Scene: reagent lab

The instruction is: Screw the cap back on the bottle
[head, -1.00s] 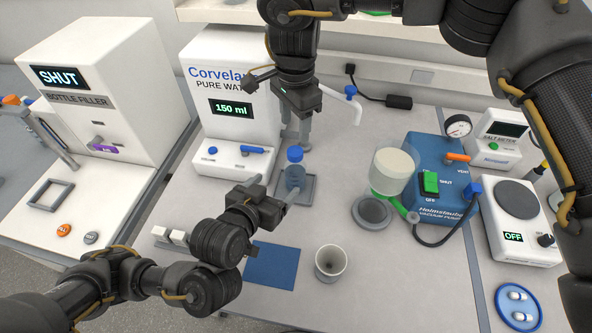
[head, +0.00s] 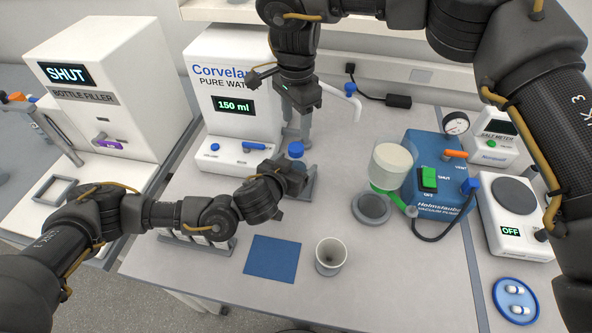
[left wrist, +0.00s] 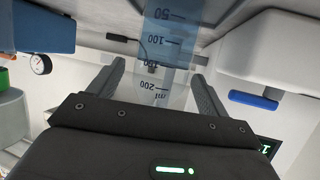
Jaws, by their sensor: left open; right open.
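The blue cap (head: 296,150) sits at the top of the bottle, by the front of the water dispenser. How tightly it is seated cannot be told. My left gripper hides most of the bottle body in the head view. In the left wrist view the clear, graduated bottle (left wrist: 165,50) stands between the spread fingers of my left gripper (left wrist: 157,85), with a gap on each side. That gripper, also in the head view (head: 298,180), is open. My right gripper (head: 298,134) is open, pointing down close to the cap; contact cannot be told.
The water dispenser (head: 228,80) reads 150 ml, just behind the bottle. A blue vacuum pump (head: 425,205) with a filter funnel (head: 390,165) stands to the right. A white cup (head: 331,256) and a blue mat (head: 272,258) lie in front.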

